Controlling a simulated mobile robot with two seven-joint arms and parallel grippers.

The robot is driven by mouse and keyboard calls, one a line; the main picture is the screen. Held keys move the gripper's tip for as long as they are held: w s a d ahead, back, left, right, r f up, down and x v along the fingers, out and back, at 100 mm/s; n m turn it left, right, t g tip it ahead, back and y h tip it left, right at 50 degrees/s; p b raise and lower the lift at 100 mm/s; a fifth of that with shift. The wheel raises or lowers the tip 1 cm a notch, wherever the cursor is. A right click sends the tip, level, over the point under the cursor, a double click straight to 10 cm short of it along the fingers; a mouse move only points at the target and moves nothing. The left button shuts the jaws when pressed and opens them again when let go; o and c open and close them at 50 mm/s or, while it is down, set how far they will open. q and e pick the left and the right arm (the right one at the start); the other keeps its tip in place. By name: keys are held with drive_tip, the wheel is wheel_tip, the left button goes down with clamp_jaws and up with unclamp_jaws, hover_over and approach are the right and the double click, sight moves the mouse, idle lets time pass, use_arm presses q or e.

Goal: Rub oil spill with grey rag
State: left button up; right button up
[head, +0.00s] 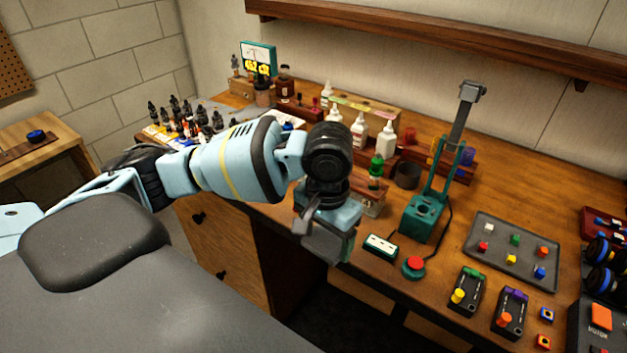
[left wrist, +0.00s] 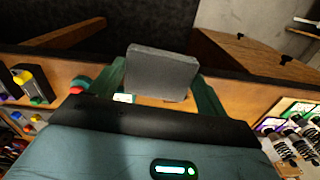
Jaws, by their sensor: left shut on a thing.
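My left gripper (head: 328,232) is in the middle of the head view, in front of the workbench's front edge. In the left wrist view its two green fingers (left wrist: 161,84) are shut on the grey rag (left wrist: 160,72), a dark grey, flat, block-like piece. The rag is held off the bench surface, as far as I can tell. I cannot make out the oil spill in either view; the arm covers part of the bench. My right gripper is not in view.
The wooden workbench (head: 330,274) is crowded. A green stand (head: 425,217), a red button (head: 414,264), a small white-faced box (head: 380,246) and a grey tray (head: 484,262) of coloured pieces lie to the right. Several dark bottles (head: 178,112) stand at the left. A shelf (head: 440,36) runs above.

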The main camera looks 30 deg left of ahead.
use_arm(q)
drive_tip(key=w+a+r+m, duration=0.1)
drive_tip(key=w+a+m, duration=0.8)
drive_tip(key=m, duration=0.7)
drive_tip(key=shift+w+a+p, duration=0.15)
drive_tip(key=shift+w+p, duration=0.25)
drive_tip(key=shift+w, duration=0.55)
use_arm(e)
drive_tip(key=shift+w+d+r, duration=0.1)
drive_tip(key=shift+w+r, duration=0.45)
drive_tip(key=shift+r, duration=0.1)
